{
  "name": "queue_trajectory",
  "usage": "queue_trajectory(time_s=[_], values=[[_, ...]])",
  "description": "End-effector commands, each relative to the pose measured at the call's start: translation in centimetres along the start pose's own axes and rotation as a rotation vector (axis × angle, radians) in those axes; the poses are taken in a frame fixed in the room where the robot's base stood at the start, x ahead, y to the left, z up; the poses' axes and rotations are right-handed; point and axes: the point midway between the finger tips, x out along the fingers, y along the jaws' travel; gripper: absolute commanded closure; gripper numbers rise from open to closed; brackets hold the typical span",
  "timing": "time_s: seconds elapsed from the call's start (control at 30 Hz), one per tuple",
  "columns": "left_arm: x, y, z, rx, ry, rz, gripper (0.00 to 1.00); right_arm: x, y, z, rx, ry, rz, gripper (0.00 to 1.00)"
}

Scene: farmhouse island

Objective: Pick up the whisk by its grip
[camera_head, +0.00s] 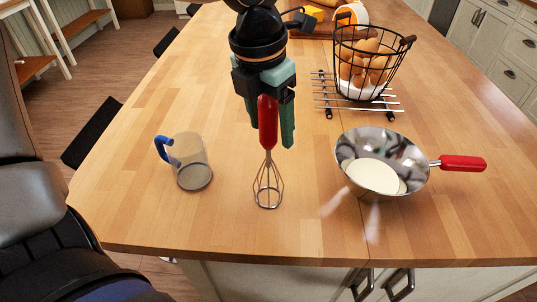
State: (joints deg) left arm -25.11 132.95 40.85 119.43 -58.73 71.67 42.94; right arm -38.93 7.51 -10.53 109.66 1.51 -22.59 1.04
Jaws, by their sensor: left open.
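The whisk has a red grip (267,122) and a wire head (268,187) that points toward the front edge of the wooden island. My left gripper (269,130) comes down from the top of the head view, with its green-grey fingers on either side of the red grip. The jaws are open, and I cannot tell whether a finger touches the grip. The gripper hides the upper end of the grip. My right gripper is not in view.
A clear jug (190,163) with a blue handle stands left of the whisk. A steel pan (405,160) with white liquid and a red handle sits to the right. Behind it, a wire basket (347,75) of eggs stands on a rack (326,101). The front-left counter is clear.

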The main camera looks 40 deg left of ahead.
Motion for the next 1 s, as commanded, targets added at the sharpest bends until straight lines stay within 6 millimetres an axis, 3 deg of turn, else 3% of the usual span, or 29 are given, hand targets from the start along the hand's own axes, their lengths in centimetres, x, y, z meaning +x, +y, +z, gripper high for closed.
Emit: queue_trajectory(time_s=[0.27, 0.9, 1.0], values=[[0.32, 0.02, -0.01, -0.001, -0.001, 0.000, 0.29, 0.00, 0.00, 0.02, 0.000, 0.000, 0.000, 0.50], [0.27, 0.02, 0.00, 0.000, -0.001, 0.001, 1.00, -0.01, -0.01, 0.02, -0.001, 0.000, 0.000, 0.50], [0.27, 0.02, 0.00, 0.000, -0.001, 0.001, 1.00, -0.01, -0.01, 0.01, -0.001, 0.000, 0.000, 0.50]])
